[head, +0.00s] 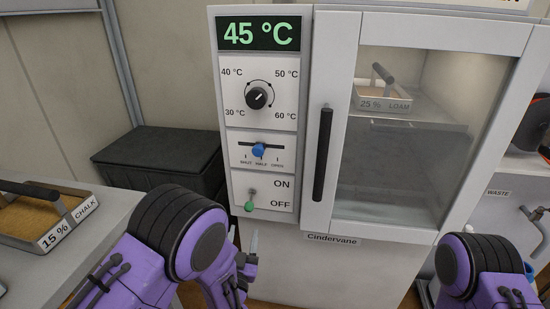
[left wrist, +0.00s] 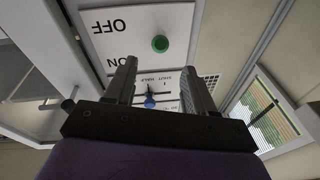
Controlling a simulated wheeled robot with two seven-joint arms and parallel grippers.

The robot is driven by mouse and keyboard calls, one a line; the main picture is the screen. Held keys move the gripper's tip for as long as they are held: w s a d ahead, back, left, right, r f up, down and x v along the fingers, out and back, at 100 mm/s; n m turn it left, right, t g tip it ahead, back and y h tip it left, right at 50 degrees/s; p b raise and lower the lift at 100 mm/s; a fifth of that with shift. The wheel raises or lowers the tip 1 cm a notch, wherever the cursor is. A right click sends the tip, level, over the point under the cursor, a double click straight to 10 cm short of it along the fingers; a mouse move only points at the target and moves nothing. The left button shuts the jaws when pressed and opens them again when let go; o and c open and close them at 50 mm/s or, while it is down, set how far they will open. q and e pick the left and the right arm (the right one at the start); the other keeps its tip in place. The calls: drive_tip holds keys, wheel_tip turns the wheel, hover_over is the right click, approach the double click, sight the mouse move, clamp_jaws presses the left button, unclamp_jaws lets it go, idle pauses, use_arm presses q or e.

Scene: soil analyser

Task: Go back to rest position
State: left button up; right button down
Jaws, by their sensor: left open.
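My left gripper (head: 250,250) is just below and in front of the control panel of the Cindervane cabinet. In the left wrist view its two fingers (left wrist: 157,68) are apart with nothing between them. The green-tipped switch (head: 249,206) is down at OFF, and its green end (left wrist: 160,44) shows beyond the fingers, apart from them. My right arm shows at the lower right, but its gripper is not in view.
The display (head: 262,34) reads 45 °C. The dial (head: 258,97) points up and right; the blue slider (head: 258,150) is at HALF. The closed glass door (head: 408,140) shows a 25 % LOAM tray (head: 384,103). A CHALK tray (head: 45,215) sits left, a black box (head: 160,155) behind.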

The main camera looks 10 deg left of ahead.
use_arm(q)
drive_tip(key=s+a+f+n+g+y+p, duration=0.1)
drive_tip(key=s+a+f+n+g+p, duration=0.2)
drive_tip(key=s+a+f+g, duration=0.3)
drive_tip(key=s+a+f+n+g+y+p, duration=0.1)
drive_tip(key=s+a+f+n+g+p, duration=0.25)
drive_tip(key=s+f, duration=0.4)
drive_tip(key=s+a+r+n+g+p, duration=0.1)
drive_tip(key=s+a+g+p, duration=0.1)
drive_tip(key=s, duration=0.8)
drive_tip(key=s+a+r+n+g+y+p, duration=0.1)
drive_tip(key=s+a+g+p, duration=0.2)
drive_tip(key=s, duration=0.8)
drive_tip(key=shift+a+g+p, duration=0.35)
drive_tip(key=shift+a+g, duration=0.55)
drive_tip(key=shift+g, duration=0.25)
drive_tip(key=shift+n, duration=0.25)
